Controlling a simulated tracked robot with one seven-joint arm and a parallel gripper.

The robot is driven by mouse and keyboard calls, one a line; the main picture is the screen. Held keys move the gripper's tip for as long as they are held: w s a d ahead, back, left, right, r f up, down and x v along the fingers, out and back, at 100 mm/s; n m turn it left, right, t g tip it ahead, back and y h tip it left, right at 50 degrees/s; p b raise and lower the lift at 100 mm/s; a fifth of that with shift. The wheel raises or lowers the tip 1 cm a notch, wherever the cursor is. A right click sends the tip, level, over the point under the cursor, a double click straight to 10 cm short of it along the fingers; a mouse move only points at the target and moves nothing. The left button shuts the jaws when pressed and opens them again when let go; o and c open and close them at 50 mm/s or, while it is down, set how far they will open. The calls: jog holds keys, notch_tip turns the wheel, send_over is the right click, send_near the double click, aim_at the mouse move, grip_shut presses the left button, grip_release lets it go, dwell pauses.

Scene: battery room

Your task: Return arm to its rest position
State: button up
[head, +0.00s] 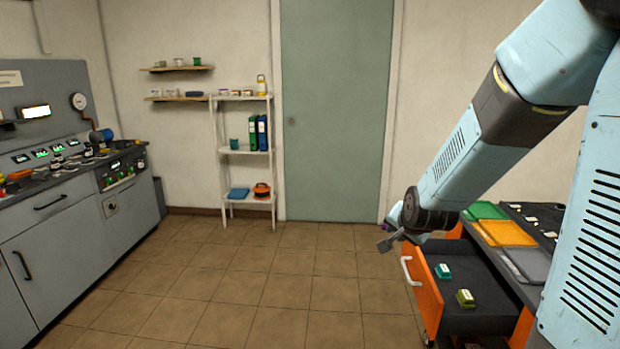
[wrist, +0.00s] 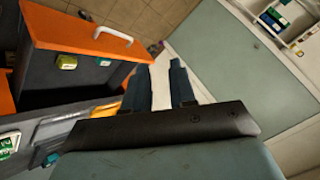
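My arm (head: 470,150) reaches down from the upper right in the head view. My gripper (head: 388,241) hangs at its lower end, beside the open orange-fronted drawer (head: 428,290) and near its white handle. In the wrist view, the two dark fingers of my gripper (wrist: 160,68) stand apart with nothing between them. The gripper is open and empty. In the wrist view, the drawer front (wrist: 75,40) lies to the left of the fingers, apart from them.
The drawer holds a teal block (head: 443,271) and a yellow-green block (head: 465,298). Green, orange and grey trays (head: 505,233) lie on the cart top. A grey bench (head: 70,215) stands left, a white shelf (head: 246,152) at the back. The middle floor is clear.

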jog(key=s+r+n+g, duration=0.2)
jog(key=s+r+n, duration=0.2)
jog(key=s+r, duration=0.3)
jog(key=s+d+r+n+g, duration=0.1)
jog(key=s+r+n, duration=0.3)
jog(key=s, duration=1.4)
notch_tip(320, 180, up, 3)
jog(key=shift+s+d+f+g, duration=0.15)
jog(key=shift+d+g, duration=0.15)
jog(key=shift+g, duration=0.1)
